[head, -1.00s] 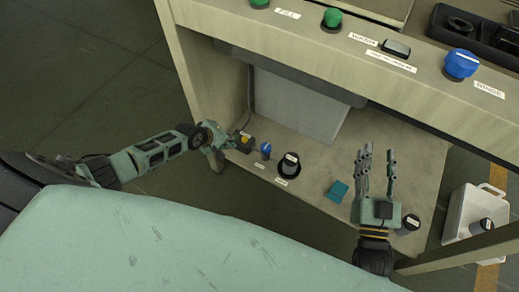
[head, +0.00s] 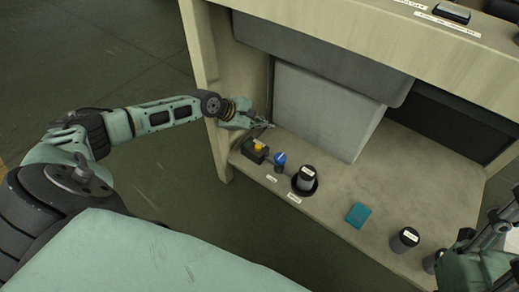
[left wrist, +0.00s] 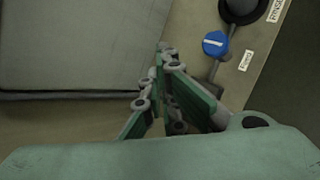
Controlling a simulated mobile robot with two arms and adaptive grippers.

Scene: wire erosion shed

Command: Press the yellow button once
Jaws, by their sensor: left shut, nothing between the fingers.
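The yellow button (head: 258,146) sits on a small dark box (head: 255,154) at the left end of the lower shelf. My left gripper (head: 270,124) is shut and empty. In the head view its fingertips appear just beyond and to the right of the button, apparently above the shelf; contact with the button does not show. In the left wrist view the shut fingers (left wrist: 166,50) point toward the shelf, and the yellow button is not visible there. My right gripper (head: 495,230) is partly cut off at the right edge, and its opening is unclear.
A blue knob (head: 280,159) and a black knob (head: 306,178) stand right of the button. A teal block (head: 358,215) and a dark cylinder (head: 404,240) are farther right. A grey panel (head: 325,108) rises behind. The upper ledge (head: 340,25) overhangs the shelf.

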